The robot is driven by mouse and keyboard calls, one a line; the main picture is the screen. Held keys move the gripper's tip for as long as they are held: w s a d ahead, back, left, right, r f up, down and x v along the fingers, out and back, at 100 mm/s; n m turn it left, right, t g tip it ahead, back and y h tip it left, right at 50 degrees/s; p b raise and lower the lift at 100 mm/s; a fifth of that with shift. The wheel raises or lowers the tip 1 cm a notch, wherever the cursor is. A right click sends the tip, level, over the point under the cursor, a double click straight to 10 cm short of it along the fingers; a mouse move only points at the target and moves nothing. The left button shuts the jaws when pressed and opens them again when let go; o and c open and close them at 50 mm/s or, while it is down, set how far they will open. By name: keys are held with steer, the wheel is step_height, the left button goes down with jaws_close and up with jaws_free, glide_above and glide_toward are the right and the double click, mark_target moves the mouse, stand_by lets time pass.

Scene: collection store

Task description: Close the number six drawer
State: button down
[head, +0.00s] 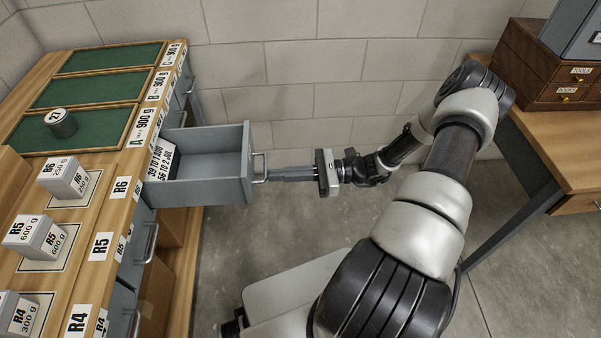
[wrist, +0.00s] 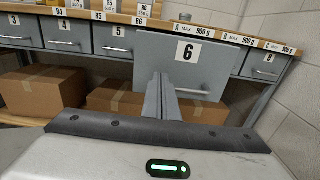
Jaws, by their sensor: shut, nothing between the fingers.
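The number six drawer (wrist: 212,64) is grey and stands pulled out from the bench, with its label 6 on the front in the wrist view. In the head view the open drawer (head: 213,165) juts to the right of the bench and holds a dark block with white labels. Its bar handle (head: 260,168) is on the front face. My gripper (head: 272,173) is shut and empty, with its fingertips at the drawer front by the handle. The closed fingers also show in the wrist view (wrist: 158,82), in front of the drawer's lower left part. Whether they touch it I cannot tell.
Drawers 3, 4 and 5 (wrist: 115,42) and drawer 8 (wrist: 264,66) sit in the bench. Labelled weights such as R6 (head: 63,176) and green trays (head: 108,59) are on top. Cardboard boxes (wrist: 42,88) stand below. A second table (head: 570,140) is at the right. The floor between is clear.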

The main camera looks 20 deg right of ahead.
mark_target(160, 179)
steer(key=shift+x, duration=2.05)
steer(key=x, duration=2.6)
steer(key=shift+a+f+p, duration=0.1)
steer(key=shift+f+p, duration=0.05)
steer(key=shift+p, duration=0.15)
steer(key=shift+w+a, duration=0.1)
steer(key=shift+a, duration=0.2)
steer(key=shift+w+a, duration=0.1)
steer(key=shift+a, duration=0.1)
